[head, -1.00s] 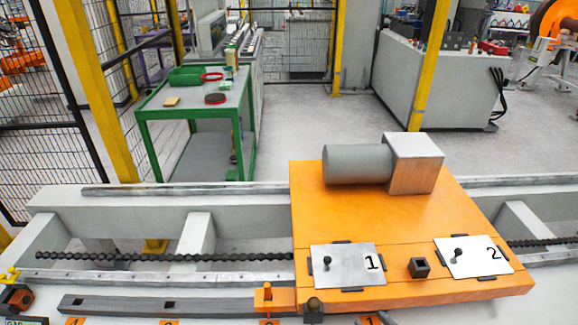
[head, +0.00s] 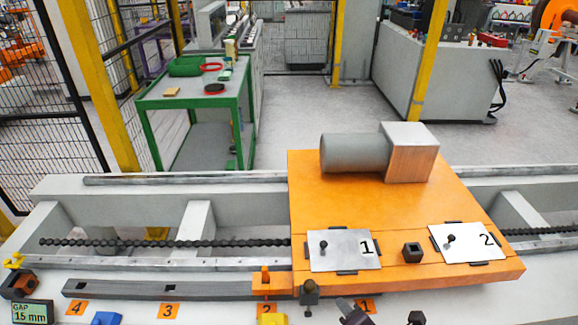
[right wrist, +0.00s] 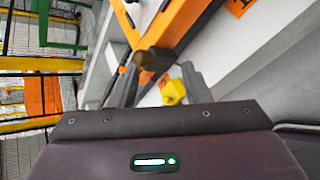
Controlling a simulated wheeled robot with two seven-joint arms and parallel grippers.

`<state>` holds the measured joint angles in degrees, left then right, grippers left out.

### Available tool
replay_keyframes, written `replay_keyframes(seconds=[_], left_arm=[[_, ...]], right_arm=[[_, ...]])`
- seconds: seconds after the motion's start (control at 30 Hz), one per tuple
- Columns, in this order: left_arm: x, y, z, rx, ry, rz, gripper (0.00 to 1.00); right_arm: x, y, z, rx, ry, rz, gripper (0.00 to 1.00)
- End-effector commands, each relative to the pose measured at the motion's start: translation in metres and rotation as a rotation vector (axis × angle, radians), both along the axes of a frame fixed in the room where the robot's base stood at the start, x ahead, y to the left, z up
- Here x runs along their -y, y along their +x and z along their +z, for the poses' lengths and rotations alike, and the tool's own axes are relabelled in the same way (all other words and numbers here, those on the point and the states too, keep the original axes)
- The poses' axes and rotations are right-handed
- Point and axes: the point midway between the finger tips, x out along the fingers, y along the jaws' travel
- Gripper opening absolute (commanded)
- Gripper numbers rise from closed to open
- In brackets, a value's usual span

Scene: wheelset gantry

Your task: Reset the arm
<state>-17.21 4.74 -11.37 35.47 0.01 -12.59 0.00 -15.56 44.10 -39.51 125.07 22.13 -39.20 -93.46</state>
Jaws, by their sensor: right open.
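My right gripper (head: 355,312) shows only in part at the bottom edge of the head view, in front of the orange carriage (head: 340,195). In the right wrist view my right gripper (right wrist: 160,82) has its two grey fingers apart. A dark knob (right wrist: 146,58) and a yellow block (right wrist: 172,92) show in the gap between the fingers, beyond or near the tips; I see no grip on either. My left gripper is in neither view.
The carriage bears plates 1 (head: 343,249) and 2 (head: 468,241) and a grey motor (head: 355,153). A slotted grey bar (head: 170,290) lies along the front, with a gap display (head: 31,312) at left. A green table (head: 195,100) stands behind the gantry.

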Motion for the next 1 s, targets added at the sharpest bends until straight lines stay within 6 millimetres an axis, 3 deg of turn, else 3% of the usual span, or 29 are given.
replay_keyframes(seconds=[0.17,0.4,0.83,1.0], left_arm=[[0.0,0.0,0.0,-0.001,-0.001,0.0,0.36],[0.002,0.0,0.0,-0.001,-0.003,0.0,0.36],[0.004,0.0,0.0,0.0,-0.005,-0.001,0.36],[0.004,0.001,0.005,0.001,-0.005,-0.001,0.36]], right_arm=[[-0.004,-0.012,0.017,-0.258,0.434,-0.439,0.43],[0.02,-0.043,0.029,-0.504,0.851,-1.053,0.43],[0.061,-0.1,0.034,-0.615,1.15,-1.796,0.43],[0.058,-0.086,-0.013,-0.626,1.125,-1.794,0.43]])
